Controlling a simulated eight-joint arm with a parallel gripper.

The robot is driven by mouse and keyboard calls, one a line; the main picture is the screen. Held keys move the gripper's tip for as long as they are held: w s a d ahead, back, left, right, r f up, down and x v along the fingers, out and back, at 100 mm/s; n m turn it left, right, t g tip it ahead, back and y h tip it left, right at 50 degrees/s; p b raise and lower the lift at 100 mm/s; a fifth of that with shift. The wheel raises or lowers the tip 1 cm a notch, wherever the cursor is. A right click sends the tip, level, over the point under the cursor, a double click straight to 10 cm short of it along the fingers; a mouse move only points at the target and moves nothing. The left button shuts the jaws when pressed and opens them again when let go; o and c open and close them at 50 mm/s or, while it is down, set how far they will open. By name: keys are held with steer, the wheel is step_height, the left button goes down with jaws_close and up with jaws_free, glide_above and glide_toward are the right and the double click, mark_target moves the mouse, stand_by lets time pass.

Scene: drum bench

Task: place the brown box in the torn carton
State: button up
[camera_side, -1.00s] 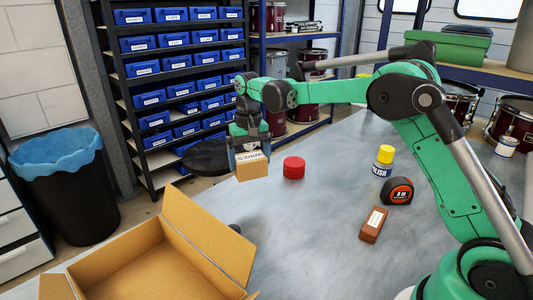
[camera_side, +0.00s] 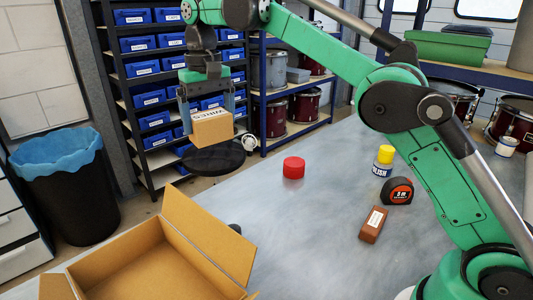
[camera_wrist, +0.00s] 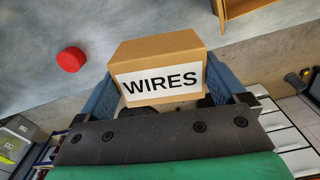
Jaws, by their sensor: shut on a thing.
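My gripper (camera_side: 211,115) is shut on a brown box (camera_side: 213,129) with a white WIRES label. It holds the box in the air, slightly tilted, up and behind the carton in the side view. In the wrist view the box (camera_wrist: 160,62) sits between the two blue fingers of my gripper (camera_wrist: 166,92). The torn carton (camera_side: 168,255) is open and stands at the front left of the bench, its flaps spread. Its inside looks empty where it shows; its near part is cut off by the picture edge. A carton corner also shows at the top of the wrist view (camera_wrist: 290,22).
On the bench (camera_side: 300,220) stand a red round object (camera_side: 294,168), a spray can with yellow cap (camera_side: 383,162), a tape measure (camera_side: 397,191) and a brown block (camera_side: 373,225). A black stool (camera_side: 212,158) and a bin (camera_side: 68,190) stand beyond.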

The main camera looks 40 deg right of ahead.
steer(key=s+a+n, duration=0.3)
steer(key=s+a, duration=0.1)
steer(key=a, duration=0.6)
steer(key=n, duration=0.3)
glide_above(158, 297)
steer(key=s, duration=0.3)
steer(key=f, duration=1.9)
steer(key=shift+s+a+f, duration=0.2)
steer(key=shift+f, duration=0.2)
steer(key=o, duration=1.1)
steer(key=shift+f, duration=0.15)
